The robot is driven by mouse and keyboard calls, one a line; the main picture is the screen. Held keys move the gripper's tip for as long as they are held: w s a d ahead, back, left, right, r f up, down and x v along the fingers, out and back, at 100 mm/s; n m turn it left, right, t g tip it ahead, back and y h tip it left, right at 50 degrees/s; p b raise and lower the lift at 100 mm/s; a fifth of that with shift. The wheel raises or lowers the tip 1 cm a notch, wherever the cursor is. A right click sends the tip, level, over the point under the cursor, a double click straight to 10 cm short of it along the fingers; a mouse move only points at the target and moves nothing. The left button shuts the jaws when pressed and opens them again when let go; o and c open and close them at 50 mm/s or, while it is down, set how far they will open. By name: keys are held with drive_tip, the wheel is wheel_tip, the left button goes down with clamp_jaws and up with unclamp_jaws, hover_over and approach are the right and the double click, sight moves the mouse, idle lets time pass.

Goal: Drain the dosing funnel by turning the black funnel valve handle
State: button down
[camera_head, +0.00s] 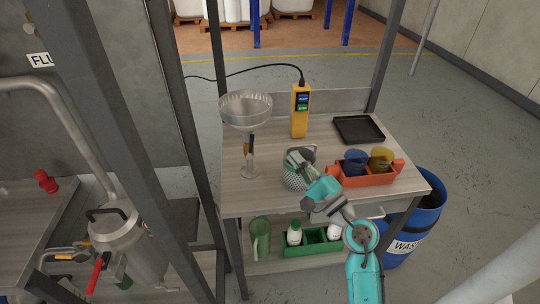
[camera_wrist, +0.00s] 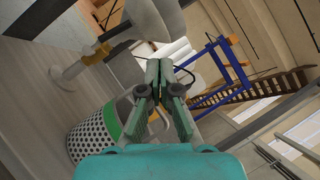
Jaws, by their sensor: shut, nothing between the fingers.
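The dosing funnel (camera_head: 246,112) is a clear bowl on a thin stem with a round foot, standing at the left of the bench. Its black valve handle (camera_head: 252,141) shows on the stem below the bowl, beside a yellow part. In the wrist view the funnel (camera_wrist: 155,18) is at the top, tilted by the camera angle, with the yellow part on its stem. My gripper (camera_head: 293,158) is to the right of the stem, above a perforated basket, apart from the handle. In the wrist view my gripper (camera_wrist: 160,65) has its fingertips together and holds nothing.
The perforated basket (camera_wrist: 88,140) with a green rim stands close below my gripper. An orange crate (camera_head: 366,178) with blue and yellow items and a black tray (camera_head: 358,129) are to the right. A yellow device (camera_head: 299,112) with a cable stands behind. A frame post (camera_head: 203,130) rises left of the funnel.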

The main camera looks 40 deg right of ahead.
sight(251, 147)
drive_tip(key=w+a+r+m+h, duration=0.25)
drive_tip(key=r+m+h, duration=0.2)
drive_tip(key=m, duration=0.75)
drive_tip(key=w+a+r+m+h, duration=0.2)
drive_tip(key=a+r+m+h, duration=0.3)
drive_tip(key=m, duration=0.7)
drive_tip(key=w+a+f+m+g, duration=0.3)
drive_tip(key=a+f+m+g, duration=0.6)
drive_tip(key=m, duration=0.6)
drive_tip(key=shift+w+d+f+t, duration=0.3)
drive_tip(key=shift+w+d, duration=0.75)
drive_tip(key=shift+d, duration=0.65)
drive_tip(key=shift+w+d+f+t, duration=0.25)
drive_tip(key=shift+w+d+t, duration=0.2)
drive_tip(key=shift+w+d, duration=0.95)
drive_tip(key=shift+w+d+f+t, duration=0.3)
drive_tip(key=shift+w+d, duration=0.4)
drive_tip(key=shift+d, duration=1.3)
